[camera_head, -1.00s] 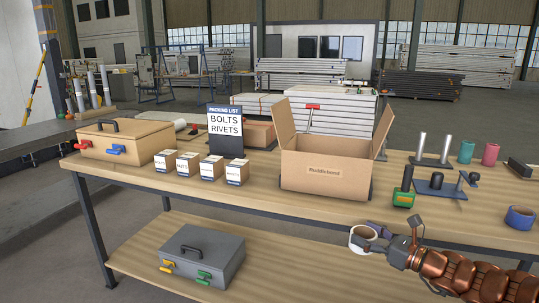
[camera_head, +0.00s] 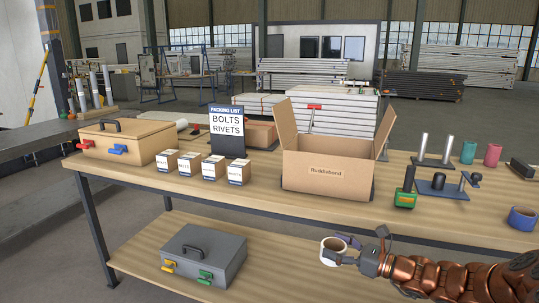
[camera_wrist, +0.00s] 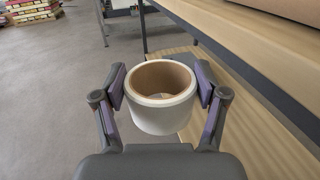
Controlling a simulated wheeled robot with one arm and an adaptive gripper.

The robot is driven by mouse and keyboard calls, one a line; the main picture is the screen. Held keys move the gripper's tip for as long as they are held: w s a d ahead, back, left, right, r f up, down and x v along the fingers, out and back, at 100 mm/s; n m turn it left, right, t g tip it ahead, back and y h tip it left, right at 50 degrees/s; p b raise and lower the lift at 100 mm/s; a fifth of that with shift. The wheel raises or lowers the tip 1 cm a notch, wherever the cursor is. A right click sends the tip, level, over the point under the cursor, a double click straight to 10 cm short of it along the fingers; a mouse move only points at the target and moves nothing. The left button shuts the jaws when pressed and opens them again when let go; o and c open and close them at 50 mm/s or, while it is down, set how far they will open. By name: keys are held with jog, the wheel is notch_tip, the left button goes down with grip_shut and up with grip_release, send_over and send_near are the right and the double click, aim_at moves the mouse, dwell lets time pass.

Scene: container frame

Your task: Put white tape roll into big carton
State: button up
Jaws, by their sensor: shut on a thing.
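The white tape roll (camera_wrist: 162,112) is between the purple-padded fingers of my gripper (camera_wrist: 161,88) in the wrist view, its brown core facing the camera. My gripper (camera_head: 343,248) is shut on it. In the head view the white tape roll (camera_head: 331,252) is held in front of the table's front edge, low and to the right. The big carton (camera_head: 325,182) stands open on the table with its side flaps raised. It is beyond the gripper and slightly left of it in the picture. Its inner floor is hidden by the front wall.
The wooden table (camera_head: 270,205) has a lower shelf (camera_head: 140,262) with a grey toolbox (camera_head: 205,254). Small boxes (camera_head: 213,168), a packing list sign (camera_head: 227,130) and a brown case (camera_head: 125,142) stand left of the carton.

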jog(key=shift+f, duration=0.3)
notch_tip(320, 180, up, 24)
jog(key=m+t+h+p, duration=0.7)
jog(key=h+p, duration=0.2)
jog(key=p, duration=0.9)
send_over(332, 238)
jog(key=shift+s+d+r+m+h+p, duration=0.1)
jog(key=shift+s+d+m+h+p, duration=0.15)
jog(key=shift+d+m+h+p, duration=0.05)
